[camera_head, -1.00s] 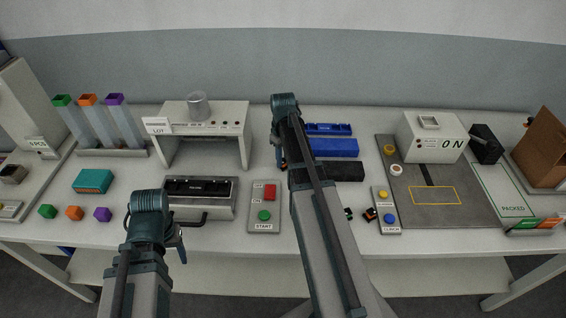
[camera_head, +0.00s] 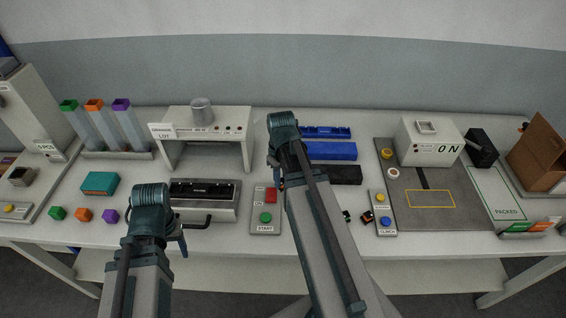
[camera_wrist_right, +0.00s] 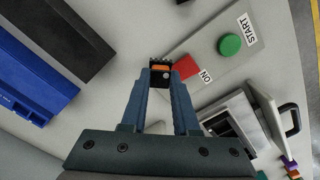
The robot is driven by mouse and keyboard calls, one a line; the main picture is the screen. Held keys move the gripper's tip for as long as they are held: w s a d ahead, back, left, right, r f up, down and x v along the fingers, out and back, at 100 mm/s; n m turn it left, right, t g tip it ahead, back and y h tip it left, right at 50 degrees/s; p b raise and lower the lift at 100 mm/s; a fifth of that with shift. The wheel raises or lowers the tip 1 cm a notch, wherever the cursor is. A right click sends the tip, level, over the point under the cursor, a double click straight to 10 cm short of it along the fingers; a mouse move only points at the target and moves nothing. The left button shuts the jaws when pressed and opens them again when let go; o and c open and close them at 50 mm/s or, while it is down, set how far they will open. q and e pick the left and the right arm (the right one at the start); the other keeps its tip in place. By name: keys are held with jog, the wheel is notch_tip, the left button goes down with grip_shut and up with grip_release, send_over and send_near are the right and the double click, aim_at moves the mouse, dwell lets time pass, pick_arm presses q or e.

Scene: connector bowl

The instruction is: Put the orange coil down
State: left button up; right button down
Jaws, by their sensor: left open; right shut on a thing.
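In the right wrist view, my right gripper (camera_wrist_right: 160,78) is shut on a small black piece with an orange band, the orange coil (camera_wrist_right: 160,68). It is held at the fingertips, beside the red ON button (camera_wrist_right: 186,67); whether it touches the surface below I cannot tell. In the head view my right arm's wrist hides the coil and most of the gripper, left of the blue and black trays. My left gripper (camera_head: 183,243) is open and empty, low in front of the black-topped fixture (camera_head: 204,199).
The button panel (camera_head: 266,224) with red and green buttons is close by the right gripper. The blue tray (camera_head: 328,151) and black tray (camera_head: 337,175) lie to its right. Two small dark pieces (camera_head: 367,218) lie near the CLINCH panel (camera_head: 385,224). A grey fixture stand (camera_head: 209,122) is behind.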

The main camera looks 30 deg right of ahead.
pick_arm(q)
jog(key=shift+r, duration=0.2)
pick_arm(e)
jog(key=shift+s+a+r, duration=0.15)
jog(key=shift+s+a, duration=0.55)
jog(key=shift+s, duration=0.35)
jog(key=shift+s+a+r, duration=0.1)
jog(key=shift+s+a, duration=0.55)
jog(key=shift+s, duration=0.35)
